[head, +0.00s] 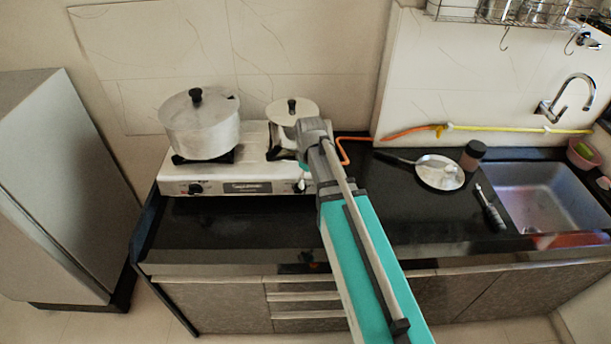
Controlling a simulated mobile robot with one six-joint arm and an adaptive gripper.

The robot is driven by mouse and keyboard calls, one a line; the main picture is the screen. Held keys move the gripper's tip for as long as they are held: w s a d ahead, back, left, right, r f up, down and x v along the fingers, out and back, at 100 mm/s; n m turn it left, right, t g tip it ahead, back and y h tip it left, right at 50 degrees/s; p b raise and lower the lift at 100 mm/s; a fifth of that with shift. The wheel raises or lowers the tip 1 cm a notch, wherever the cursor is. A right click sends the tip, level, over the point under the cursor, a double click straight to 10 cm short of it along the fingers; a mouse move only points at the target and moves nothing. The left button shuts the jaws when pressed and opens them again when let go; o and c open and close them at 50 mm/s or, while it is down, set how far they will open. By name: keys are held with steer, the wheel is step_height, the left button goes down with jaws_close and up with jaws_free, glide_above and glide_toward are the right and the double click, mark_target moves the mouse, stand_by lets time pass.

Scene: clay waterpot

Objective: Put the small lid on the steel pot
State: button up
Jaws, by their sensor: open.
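A large steel pot (203,132) stands on the left burner. Its top is covered by a grey lid with a black knob (195,95), and a dark gap shows at the right of its rim. A smaller pale round lid (279,109) with a black knob shows at the right burner. I cannot tell how much of a vessel is under it, as my gripper covers its lower right side. My gripper (303,145) is open, just in front of and right of the small lid. Its fingertips are small and partly hidden, so I cannot tell whether they touch anything.
The white two-burner stove (230,187) stands on the black counter (230,220). To the right are a shallow pan (437,176), a brown jar (473,154), a dark-handled utensil (490,207) and the sink (550,195). An orange hose (400,133) runs along the wall. The counter front is clear.

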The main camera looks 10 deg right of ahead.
steer(key=shift+s+f+b, duration=0.5)
steer(key=shift+f+b, duration=0.1)
steer(key=shift+f, duration=0.3)
stand_by(0.4)
steer(key=s+m, duration=0.7)
steer(key=s, duration=0.3)
steer(key=shift+s+d, duration=0.25)
steer(key=shift+s, duration=0.15)
stand_by(0.8)
